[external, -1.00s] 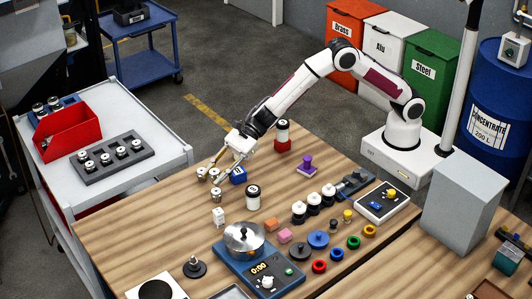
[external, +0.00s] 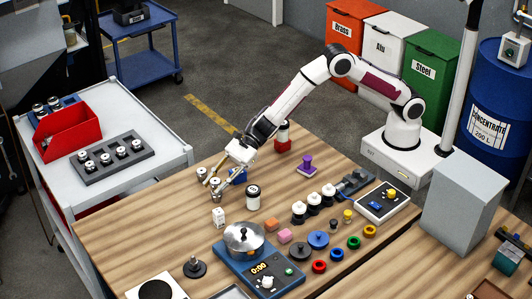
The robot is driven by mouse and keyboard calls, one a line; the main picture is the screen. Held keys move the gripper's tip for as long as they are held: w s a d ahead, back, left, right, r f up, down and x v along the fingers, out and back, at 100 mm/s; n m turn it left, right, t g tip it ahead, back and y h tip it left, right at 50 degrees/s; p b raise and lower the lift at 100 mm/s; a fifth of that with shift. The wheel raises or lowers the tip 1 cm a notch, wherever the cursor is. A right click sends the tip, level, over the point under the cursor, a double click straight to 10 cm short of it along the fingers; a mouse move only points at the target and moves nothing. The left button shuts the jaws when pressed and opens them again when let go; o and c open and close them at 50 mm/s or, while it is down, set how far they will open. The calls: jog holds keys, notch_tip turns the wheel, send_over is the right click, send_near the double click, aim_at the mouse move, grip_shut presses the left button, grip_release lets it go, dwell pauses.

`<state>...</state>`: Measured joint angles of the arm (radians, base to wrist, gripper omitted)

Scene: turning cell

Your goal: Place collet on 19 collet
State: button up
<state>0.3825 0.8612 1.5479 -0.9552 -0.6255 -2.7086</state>
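My gripper (external: 217,184) reaches down near the left part of the wooden table. Its fingers are around a small silver collet (external: 215,183), and it looks shut on it. A second collet (external: 216,196) is directly below, largely covered by the held one and a finger. The held collet is at or just above its top; whether they touch is too small to tell. Another collet (external: 202,173) stands a little to the left. Any number markings on the collets are unreadable.
A blue block (external: 238,176) is right behind my gripper. The table's left part is clear.

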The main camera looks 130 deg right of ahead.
jog(key=o, duration=0.4)
jog(key=shift+r, duration=0.15)
jog(key=shift+v, duration=6.05)
jog(key=s+a+r+m+g+h, duration=0.2)
jog(key=s+a+r+m+h, duration=0.1)
jog(key=s+r+m, duration=0.65)
jog(key=s+a+r+m+g+h, duration=0.1)
jog(key=s+a+r+m+h, duration=0.15)
jog(key=s+r+m, duration=0.7)
jog(key=s+a+f+m+g+y, duration=0.1)
jog(key=s+a+f+m, duration=0.1)
jog(key=s+a+m, duration=0.2)
jog(key=s+a+f+m+g+y, duration=0.1)
jog(key=s+a+m, duration=0.4)
jog(key=s+m, duration=0.5)
jog(key=s+a+f+m+g+y, duration=0.1)
jog(key=s+a+f+m, duration=0.4)
jog(key=s, duration=0.6)
jog(key=shift+s+f+m+g, duration=0.25)
jog(key=shift+m+g, duration=0.65)
jog(key=shift+m, duration=0.2)
